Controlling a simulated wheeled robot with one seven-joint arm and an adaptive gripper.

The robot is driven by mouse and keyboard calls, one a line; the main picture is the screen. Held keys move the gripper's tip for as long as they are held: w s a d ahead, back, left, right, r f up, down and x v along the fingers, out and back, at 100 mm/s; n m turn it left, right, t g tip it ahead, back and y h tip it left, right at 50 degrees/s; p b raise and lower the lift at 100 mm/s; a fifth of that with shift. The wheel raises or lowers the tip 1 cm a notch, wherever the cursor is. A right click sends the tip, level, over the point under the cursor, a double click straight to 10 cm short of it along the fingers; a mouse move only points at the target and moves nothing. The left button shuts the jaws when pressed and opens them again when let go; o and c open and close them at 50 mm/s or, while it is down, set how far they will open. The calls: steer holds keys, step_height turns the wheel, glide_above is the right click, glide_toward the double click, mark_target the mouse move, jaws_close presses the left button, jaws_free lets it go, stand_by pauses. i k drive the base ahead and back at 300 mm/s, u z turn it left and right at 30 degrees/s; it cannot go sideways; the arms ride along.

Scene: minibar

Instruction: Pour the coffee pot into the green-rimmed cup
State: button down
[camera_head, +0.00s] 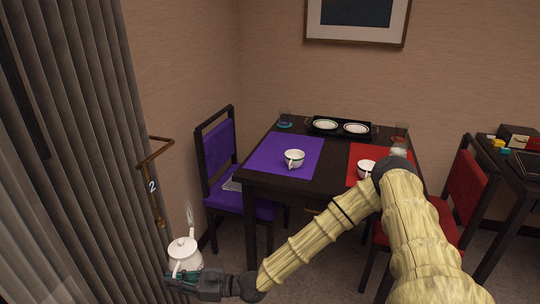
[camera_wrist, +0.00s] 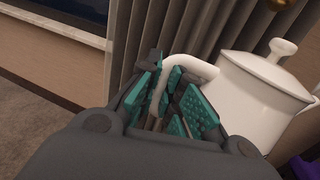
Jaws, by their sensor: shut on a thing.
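A white coffee pot (camera_head: 185,252) with a lid knob is held low at the left of the head view, upright or nearly so, beside the grey curtain. Steam rises above it. My gripper (camera_head: 181,280) is shut on its handle; the wrist view shows the teal finger pads (camera_wrist: 178,100) around the white handle (camera_wrist: 203,69), with the pot body (camera_wrist: 255,100) at the right. A white cup (camera_head: 294,159) with a dark, seemingly green rim stands on the purple mat. Another white cup (camera_head: 366,168) stands on the red mat, partly hidden by my arm; its rim colour is unclear.
The dark table (camera_head: 322,180) bears a purple mat (camera_head: 268,152), a red mat (camera_head: 362,152), a black tray (camera_head: 340,134) with two plates, and glasses. A purple chair (camera_head: 220,147) stands between pot and table. A red chair (camera_head: 466,183) and side table (camera_head: 500,178) are right.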

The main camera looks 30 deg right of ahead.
mark_target(293, 161)
steer(key=u, duration=0.05)
steer(key=k, duration=0.5)
steer(key=z, duration=1.1)
steer(key=i, duration=0.55)
steer(key=z, duration=0.05)
